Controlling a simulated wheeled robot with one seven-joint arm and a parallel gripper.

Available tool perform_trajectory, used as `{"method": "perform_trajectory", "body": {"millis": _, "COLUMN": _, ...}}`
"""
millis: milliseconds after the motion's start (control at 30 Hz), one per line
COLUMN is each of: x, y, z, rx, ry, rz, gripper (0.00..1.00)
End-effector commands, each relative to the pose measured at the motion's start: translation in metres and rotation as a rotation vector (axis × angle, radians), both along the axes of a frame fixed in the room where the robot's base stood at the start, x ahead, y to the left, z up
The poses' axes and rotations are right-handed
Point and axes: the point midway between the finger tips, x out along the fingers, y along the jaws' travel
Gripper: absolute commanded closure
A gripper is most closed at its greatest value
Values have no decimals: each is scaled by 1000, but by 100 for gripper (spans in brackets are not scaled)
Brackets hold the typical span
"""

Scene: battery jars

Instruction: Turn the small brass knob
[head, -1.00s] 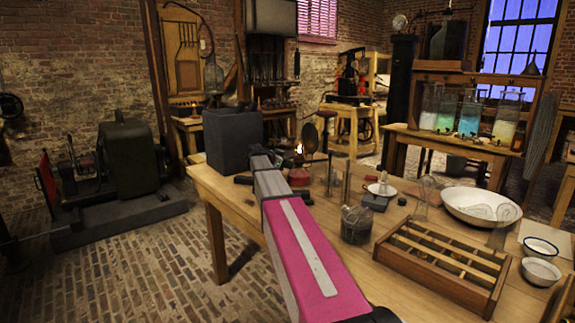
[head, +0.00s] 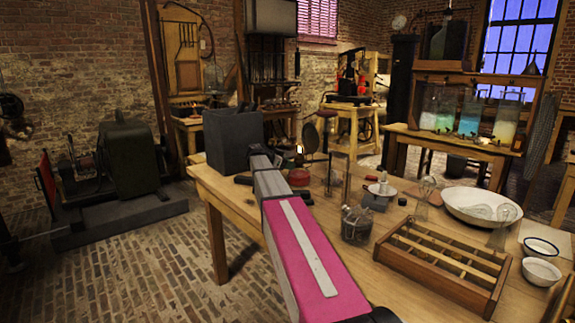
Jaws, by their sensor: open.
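My arm, pink and grey, reaches from the bottom of the head view over the left part of the wooden table (head: 222,190). Its far end is beside a dark grey box. Small black parts show on either side of the arm there, but I cannot make out my gripper or its fingers. A small lamp with a red base (head: 299,177) and a lit flame stands just right of the arm's far end. A small device with a pale round top (head: 382,189) stands farther right. The small brass knob is too small or hidden to tell apart.
The dark grey box (head: 232,140) stands at the table's left corner. A glass jar (head: 356,226), a slotted wooden tray (head: 435,279), a white basin (head: 480,207) and small bowls (head: 541,271) crowd the right side. Glass battery jars (head: 470,113) stand on a table behind.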

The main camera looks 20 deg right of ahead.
Motion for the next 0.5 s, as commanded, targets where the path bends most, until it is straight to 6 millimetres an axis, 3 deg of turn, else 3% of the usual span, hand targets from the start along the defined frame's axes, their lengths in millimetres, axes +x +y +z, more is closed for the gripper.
{"method": "perform_trajectory", "body": {"millis": 167, "x": -3, "y": 16, "z": 7, "rx": 0, "ry": -1, "rz": 2, "gripper": 52}}
{"method": "perform_trajectory", "body": {"millis": 500, "x": -13, "y": 73, "z": 30, "rx": 0, "ry": -1, "rz": 2, "gripper": 52}}
